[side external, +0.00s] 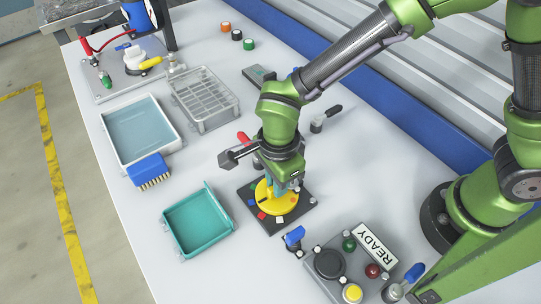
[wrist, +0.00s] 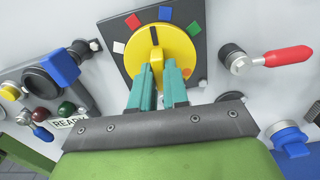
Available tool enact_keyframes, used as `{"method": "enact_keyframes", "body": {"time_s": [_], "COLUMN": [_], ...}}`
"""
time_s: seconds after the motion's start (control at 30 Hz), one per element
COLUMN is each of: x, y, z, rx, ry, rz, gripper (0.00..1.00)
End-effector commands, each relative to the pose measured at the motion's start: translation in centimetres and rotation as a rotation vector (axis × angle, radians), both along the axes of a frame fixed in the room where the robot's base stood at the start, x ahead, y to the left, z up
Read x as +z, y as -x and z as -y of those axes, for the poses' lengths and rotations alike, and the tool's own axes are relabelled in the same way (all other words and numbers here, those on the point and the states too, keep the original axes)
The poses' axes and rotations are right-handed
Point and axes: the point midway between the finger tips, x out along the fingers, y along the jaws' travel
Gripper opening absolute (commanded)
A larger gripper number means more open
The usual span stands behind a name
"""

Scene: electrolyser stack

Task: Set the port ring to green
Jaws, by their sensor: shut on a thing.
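The port ring is a yellow dial (side external: 284,205) on a dark square plate (side external: 246,193). A short black line on the dial points up, between red and blue. My gripper (wrist: 160,72) has its teal fingers shut on the dial's raised grip, which they mostly hide. In the side view my gripper (side external: 275,187) stands over the dial.
A panel with a READY sign (side external: 374,250) and buttons is close by at front right. A red-handled valve (wrist: 285,56) is right of the plate in the wrist view. A teal tray (side external: 197,222), a blue brush (side external: 149,170) and a wire rack (side external: 205,98) stand left and behind.

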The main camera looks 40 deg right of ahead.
Motion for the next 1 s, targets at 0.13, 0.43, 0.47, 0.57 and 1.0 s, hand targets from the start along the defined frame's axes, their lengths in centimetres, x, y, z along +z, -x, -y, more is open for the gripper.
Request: {"method": "enact_keyframes", "body": {"time_s": [0.13, 0.43, 0.47, 0.57, 1.0], "x": [0.06, 0.08, 0.08, 0.09, 0.1], "y": [0.09, 0.03, 0.03, 0.04, 0.05], "z": [-0.1, -0.03, -0.03, -0.04, -0.05], "rx": [-0.214, -0.347, -0.347, -0.357, -0.748], "ry": [0.0, -0.001, -0.001, -0.001, -0.001], "rz": [0.001, 0.0, 0.0, 0.0, -0.001], "gripper": [0.0, 0.0, 0.0, 0.0, 0.0]}}
